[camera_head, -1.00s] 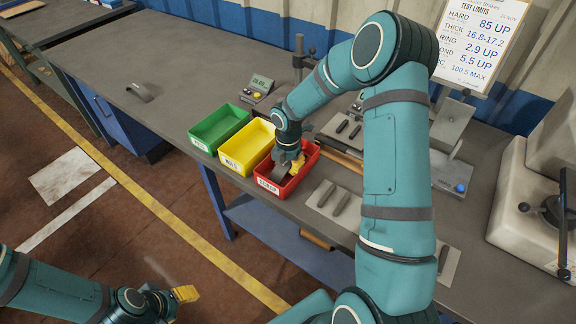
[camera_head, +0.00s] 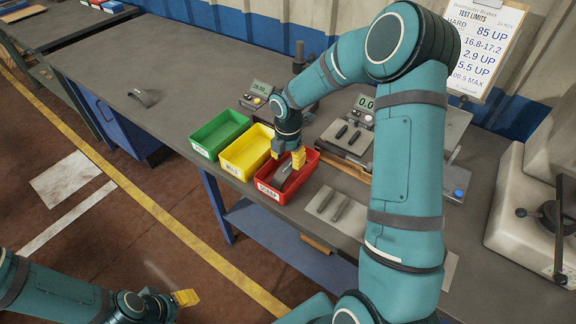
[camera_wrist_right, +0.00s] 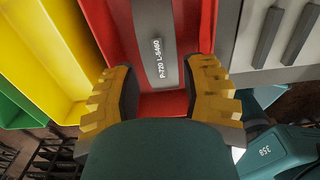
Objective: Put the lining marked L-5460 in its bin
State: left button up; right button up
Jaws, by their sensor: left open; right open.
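The grey lining marked L-5460 (camera_wrist_right: 158,45) lies in the red bin (camera_wrist_right: 104,28). Its marking reads in the right wrist view. In the head view the lining (camera_head: 281,177) shows inside the red bin (camera_head: 266,191), whose front label appears to read SCRAP. My right gripper (camera_head: 297,158) is open over this bin, with its yellow fingers (camera_wrist_right: 164,88) spread to either side of the lining's near end and apart from it. My left gripper (camera_head: 186,298) is open and empty, low at the left, away from the bench.
A yellow bin (camera_head: 247,150) and a green bin (camera_head: 220,132) stand left of the red one. Grey linings lie on a plate (camera_head: 335,205) to the right and on a gauge plate behind. A grey handle-shaped part (camera_head: 145,97) lies on the open bench at left.

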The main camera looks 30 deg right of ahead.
aim_at(288, 167)
notch_tip(288, 167, up, 6)
jog(key=shift+r+p, duration=0.1)
jog(key=shift+p, duration=0.4)
